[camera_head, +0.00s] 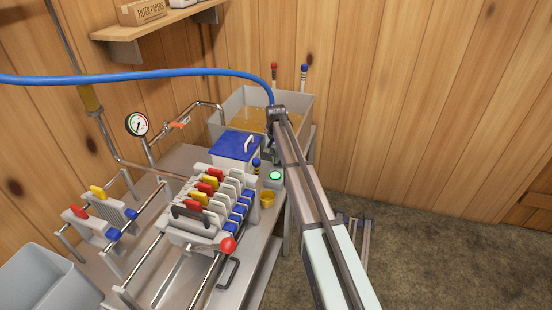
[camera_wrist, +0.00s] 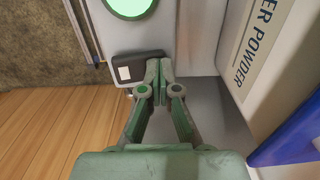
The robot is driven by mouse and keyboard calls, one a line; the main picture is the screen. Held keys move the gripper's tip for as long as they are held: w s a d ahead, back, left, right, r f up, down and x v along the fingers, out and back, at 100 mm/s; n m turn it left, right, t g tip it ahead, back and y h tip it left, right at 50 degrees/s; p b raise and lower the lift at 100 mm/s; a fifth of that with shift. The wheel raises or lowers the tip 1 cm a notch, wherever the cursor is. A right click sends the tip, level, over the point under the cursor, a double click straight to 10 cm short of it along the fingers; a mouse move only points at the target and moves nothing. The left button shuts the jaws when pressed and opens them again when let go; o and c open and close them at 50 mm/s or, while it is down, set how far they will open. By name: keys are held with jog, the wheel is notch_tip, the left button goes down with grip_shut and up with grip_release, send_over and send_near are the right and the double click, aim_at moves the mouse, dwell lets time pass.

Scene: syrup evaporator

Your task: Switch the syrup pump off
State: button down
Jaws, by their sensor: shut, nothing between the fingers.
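A grey control box (camera_head: 275,179) with a lit green round light stands beside the filter press in the head view. In the wrist view the green light (camera_wrist: 130,5) is at the top edge, and below it is a dark switch (camera_wrist: 135,69) with a white mark. My gripper (camera_wrist: 158,68) is shut and empty, its fingertips over the right part of the switch. I cannot tell whether they touch it. In the head view my gripper (camera_head: 272,156) is just above the box, partly hidden by my arm.
A white tub (camera_head: 226,156) with a blue lid stands close by; its side, lettered "POWDER" (camera_wrist: 254,52), is right of my gripper. The filter press (camera_head: 205,203) with coloured handles is in front. A pan of amber liquid (camera_head: 245,117) is behind. A blue hose (camera_head: 150,76) crosses above.

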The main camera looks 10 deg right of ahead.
jog(key=shift+s+d+r, duration=0.35)
jog(key=shift+d, duration=0.25)
jog(key=shift+r+p, duration=0.1)
jog(key=shift+p, duration=0.2)
notch_tip(320, 180, up, 14)
jog(key=w+a+b, duration=0.1)
jog(key=a, duration=0.1)
jog(key=shift+w+a+f, duration=0.15)
jog(key=shift+a+f, duration=0.1)
jog(key=shift+a, duration=0.05)
dwell(0.3)
